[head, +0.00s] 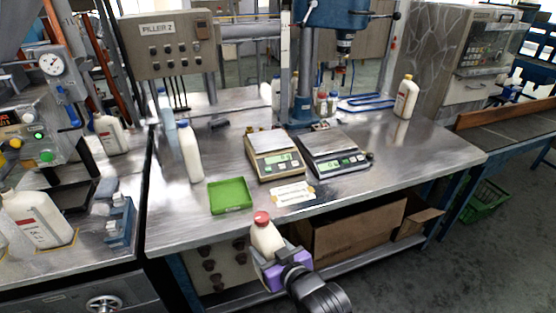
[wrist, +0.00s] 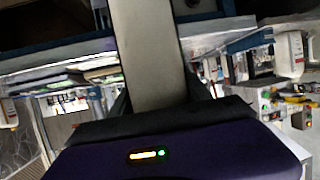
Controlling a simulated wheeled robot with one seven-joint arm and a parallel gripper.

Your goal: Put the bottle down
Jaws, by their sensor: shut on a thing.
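A cream bottle with a red cap (head: 265,232) is held in my gripper (head: 276,262) in front of the metal table's near edge, a little tilted. The purple gripper body hides its lower part. In the wrist view the pale bottle (wrist: 150,50) fills the middle between the fingers of my gripper (wrist: 155,98), which is shut on it. The metal table (head: 225,160) lies beyond the bottle, with bare steel on its left front part and its right part.
On the table are a green tray (head: 230,195), two scales (head: 275,153) (head: 333,153), a label card (head: 292,194), a white bottle (head: 190,153) and another bottle (head: 405,97) at the back right. A blue drill press (head: 345,22) stands behind. A cardboard box (head: 350,232) sits on the lower shelf.

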